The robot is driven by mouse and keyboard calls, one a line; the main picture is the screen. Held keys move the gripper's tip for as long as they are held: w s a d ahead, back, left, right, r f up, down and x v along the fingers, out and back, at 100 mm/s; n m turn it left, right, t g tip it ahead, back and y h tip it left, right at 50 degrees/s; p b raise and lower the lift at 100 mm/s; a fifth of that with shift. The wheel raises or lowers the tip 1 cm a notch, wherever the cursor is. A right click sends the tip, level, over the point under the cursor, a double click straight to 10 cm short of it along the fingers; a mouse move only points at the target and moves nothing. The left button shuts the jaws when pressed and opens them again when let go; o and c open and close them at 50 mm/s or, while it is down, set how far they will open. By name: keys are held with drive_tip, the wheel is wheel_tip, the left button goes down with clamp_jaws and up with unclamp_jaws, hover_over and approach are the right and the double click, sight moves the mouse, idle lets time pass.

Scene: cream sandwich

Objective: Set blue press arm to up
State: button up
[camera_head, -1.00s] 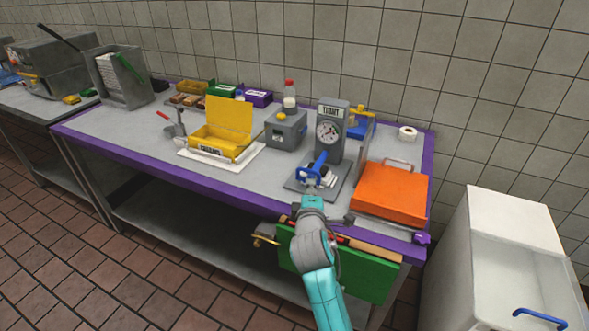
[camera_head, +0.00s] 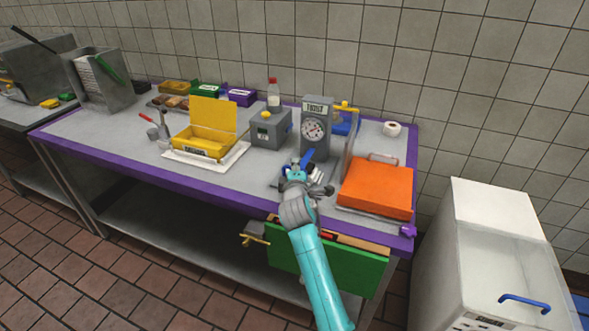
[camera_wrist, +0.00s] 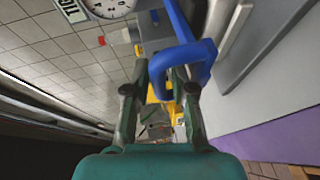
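The blue press arm (camera_wrist: 172,22) belongs to the grey press with a dial and a sign (camera_head: 317,128) on the table. In the head view the arm (camera_head: 307,156) slants up toward the dial, its lower part hidden by my gripper (camera_head: 298,170). In the wrist view its end is a blue loop at the fingertips. My gripper (camera_wrist: 160,70) has its fingers apart, with one side of the loop seeming to lie between them. Whether the fingers touch the loop cannot be told.
An orange lidded box (camera_head: 376,188) stands close right of the press. A grey box (camera_head: 271,128) and an open yellow box (camera_head: 205,140) stand to its left. A green drawer front (camera_head: 340,266) sticks out below the table edge. The front left tabletop is clear.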

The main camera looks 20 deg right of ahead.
drive_tip(key=shift+c, duration=0.2)
clamp_jaws()
